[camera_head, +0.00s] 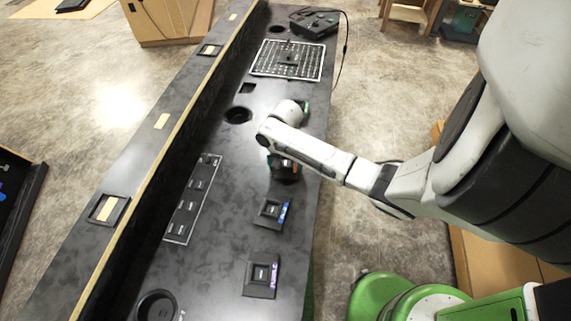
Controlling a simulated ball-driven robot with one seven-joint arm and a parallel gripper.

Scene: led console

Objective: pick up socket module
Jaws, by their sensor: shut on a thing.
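My gripper (284,172) points down at the console top, with my wrist above it covering most of the fingers. It is shut on a dark socket module, which is mostly hidden beneath the wrist; I cannot tell if it touches the surface. Two similar black socket modules with small screens and blue-violet lit edges lie nearer: one (272,211) just below my gripper in the picture, the other (262,278) further down.
The long black console (225,240) has a raised ledge along its left. A slotted panel (193,200), a round recess (238,115), a grid panel (287,60) and a cabled box (314,23) sit on it. Bare top lies between the panel and modules.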

